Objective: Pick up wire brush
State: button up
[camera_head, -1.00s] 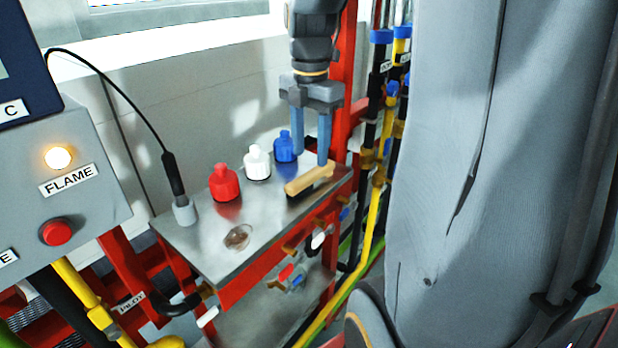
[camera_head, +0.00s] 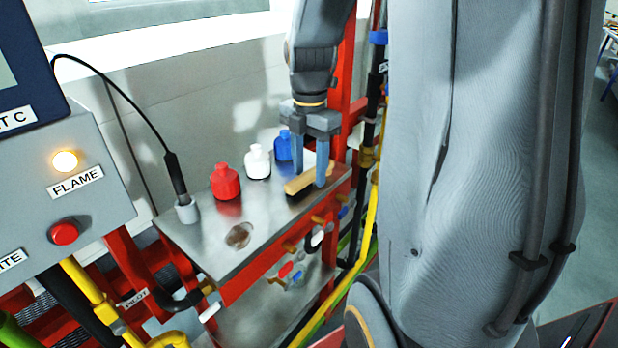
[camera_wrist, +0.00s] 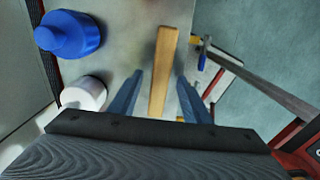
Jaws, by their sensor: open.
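The wire brush (camera_head: 300,186), with a tan wooden handle and dark bristles below, lies at the right end of the metal tabletop. In the wrist view its handle (camera_wrist: 164,62) runs lengthwise between my two fingers, near the table's edge. My gripper (camera_head: 309,170) is open and points down at the brush, with one blue finger on either side of it. In the wrist view my gripper (camera_wrist: 160,95) shows a gap on both sides of the handle.
A blue bottle (camera_head: 283,147) stands close behind the brush, with a white bottle (camera_head: 257,163) and a red bottle (camera_head: 225,183) to its left. A probe in a holder (camera_head: 187,210) stands at the table's left corner. Yellow pipes (camera_head: 366,230) run beside the table's right side.

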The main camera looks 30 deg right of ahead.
aim_at(309, 173)
jog(key=shift+f, duration=0.15)
grip_shut()
dwell(0.4)
notch_tip(309, 173, up, 10)
jog(key=b, duration=0.1)
jog(key=shift+r+b, duration=0.25)
jog(key=shift+b, duration=0.15)
